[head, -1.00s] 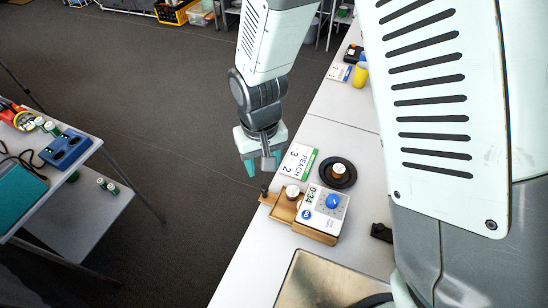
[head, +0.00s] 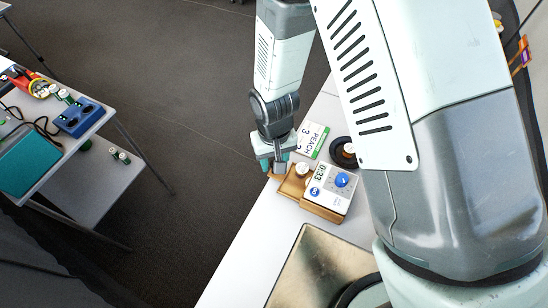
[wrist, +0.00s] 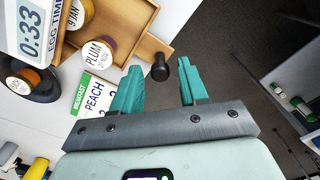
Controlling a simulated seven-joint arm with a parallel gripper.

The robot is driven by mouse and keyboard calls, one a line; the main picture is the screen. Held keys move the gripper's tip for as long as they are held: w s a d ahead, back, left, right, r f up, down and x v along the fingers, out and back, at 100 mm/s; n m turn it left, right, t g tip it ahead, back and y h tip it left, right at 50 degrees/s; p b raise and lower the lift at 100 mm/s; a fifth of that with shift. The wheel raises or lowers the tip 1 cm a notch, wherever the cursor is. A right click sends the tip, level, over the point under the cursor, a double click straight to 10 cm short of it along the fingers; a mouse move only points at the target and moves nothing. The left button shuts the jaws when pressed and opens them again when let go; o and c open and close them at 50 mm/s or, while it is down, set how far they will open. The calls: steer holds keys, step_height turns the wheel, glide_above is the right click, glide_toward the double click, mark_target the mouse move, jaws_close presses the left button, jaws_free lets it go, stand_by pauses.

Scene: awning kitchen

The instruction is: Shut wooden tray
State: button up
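The wooden tray (head: 291,189) is a shallow drawer-like tray that sticks out from a wooden casing (head: 322,211) under the egg timer (head: 335,188). My gripper (head: 275,166) is at the tray's front end in the head view, hiding the knob there. In the wrist view my gripper's teal fingers (wrist: 160,82) are apart on either side of the knob, with visible gaps.
A PEACH card (head: 312,140) lies behind the tray. A dark round plate (head: 339,151) with a jar is right of it. A metal panel (head: 312,270) lies nearer me. Dark floor is free left of the counter; a side table (head: 62,165) stands farther left.

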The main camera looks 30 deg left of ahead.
jaws_close()
glide_above(298, 183)
stand_by(0.4)
steer(key=shift+o, duration=0.8)
jaws_free()
